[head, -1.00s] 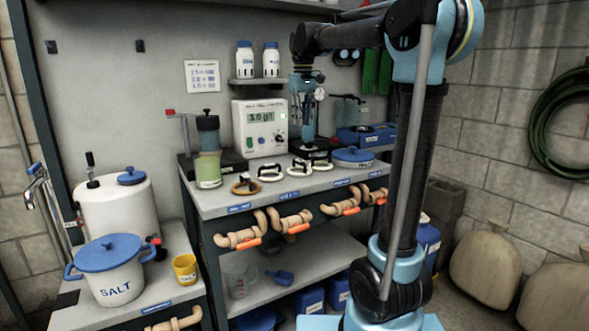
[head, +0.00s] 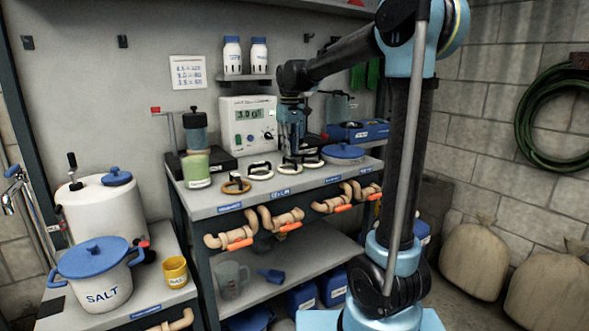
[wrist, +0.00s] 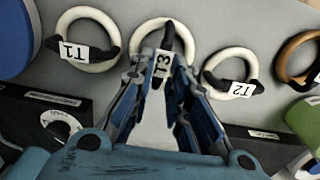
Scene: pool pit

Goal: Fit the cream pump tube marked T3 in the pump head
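The cream tube T3 (wrist: 136,35) is a ring with a black joint and a white tag, lying on the grey bench top at the middle of the wrist view. My gripper (wrist: 165,55) is pointed down at it, its fingers apart on either side of the black joint and tag. I see no clear contact. In the head view my gripper (head: 291,160) is low over the row of rings and hides part of T3. Cream tubes T1 (wrist: 112,22) and T2 (wrist: 211,66) lie on either side. I cannot tell for certain which part is the pump head.
A brown ring (head: 236,187) lies at the row's left end. A blue lid (head: 343,151) lies to the right. Pipe fittings (head: 280,219) line the bench front.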

